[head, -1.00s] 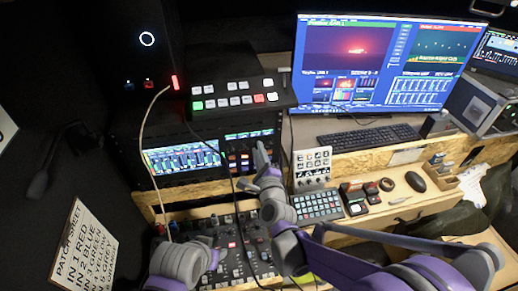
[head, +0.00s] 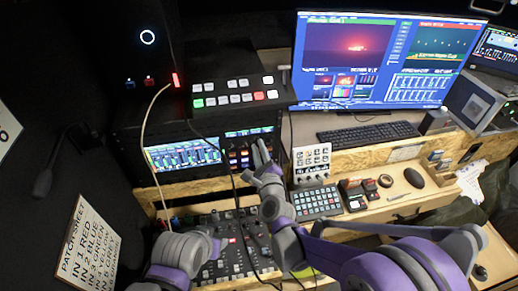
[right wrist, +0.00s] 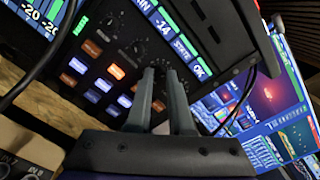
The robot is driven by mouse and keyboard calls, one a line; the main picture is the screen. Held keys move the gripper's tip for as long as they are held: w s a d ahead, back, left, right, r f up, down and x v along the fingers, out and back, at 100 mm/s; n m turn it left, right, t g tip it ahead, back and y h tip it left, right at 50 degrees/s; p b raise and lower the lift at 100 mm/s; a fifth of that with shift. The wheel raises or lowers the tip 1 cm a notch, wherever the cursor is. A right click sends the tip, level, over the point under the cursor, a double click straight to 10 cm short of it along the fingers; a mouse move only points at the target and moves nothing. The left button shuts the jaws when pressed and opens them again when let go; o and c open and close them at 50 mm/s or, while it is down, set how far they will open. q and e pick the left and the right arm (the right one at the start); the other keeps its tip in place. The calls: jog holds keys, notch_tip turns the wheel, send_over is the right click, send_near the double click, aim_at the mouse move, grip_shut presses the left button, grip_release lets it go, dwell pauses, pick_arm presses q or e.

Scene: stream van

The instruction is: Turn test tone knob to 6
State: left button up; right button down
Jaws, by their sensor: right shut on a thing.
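My right gripper (head: 258,152) is at the front of the black rack unit with small screens and lit buttons. In the right wrist view its two fingers (right wrist: 160,74) reach the panel and are closed around a small dark knob, which they mostly hide. The knob's marking and pointer cannot be read. Other dark knobs (right wrist: 138,46) sit beside it, left of the fingers. My left arm enters the head view at the bottom left, but its gripper does not show.
A mixer (head: 232,240) with many controls lies below the rack. Cables (head: 143,140) hang in front of the rack. A switcher panel (head: 235,95) sits above. A keyboard (head: 368,132), a button pad (head: 318,203) and monitors are on the right.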

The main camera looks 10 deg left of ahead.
jog(key=c, duration=1.1)
grip_release()
pick_arm(q)
jog(key=shift+s+f+b, duration=0.3)
jog(key=shift+f+b, duration=0.05)
jog(key=shift+f, duration=0.2)
jog(key=shift+s+f+b, duration=0.25)
jog(key=shift+f+b, duration=0.1)
jog(key=shift+f, duration=0.15)
pick_arm(e)
jog(key=v, duration=1)
jog(key=shift+s+d, duration=0.15)
jog(key=shift+s, duration=0.25)
jog(key=s+d+f+n+g+h, duration=0.2)
jog(key=s+d+f+n+g, duration=0.1)
jog(key=s+d+n, duration=0.3)
jog(key=s+d+f+n+g+h, duration=0.2)
jog(key=s+d+n+g, duration=0.2)
jog(key=d+n, duration=0.5)
jog(key=s+d+f+n+g+h, duration=0.3)
jog(key=s+d+n, duration=0.5)
jog(key=d, duration=0.1)
jog(key=shift+s+d+f+g, duration=0.3)
jog(key=shift+s+d+g, duration=0.1)
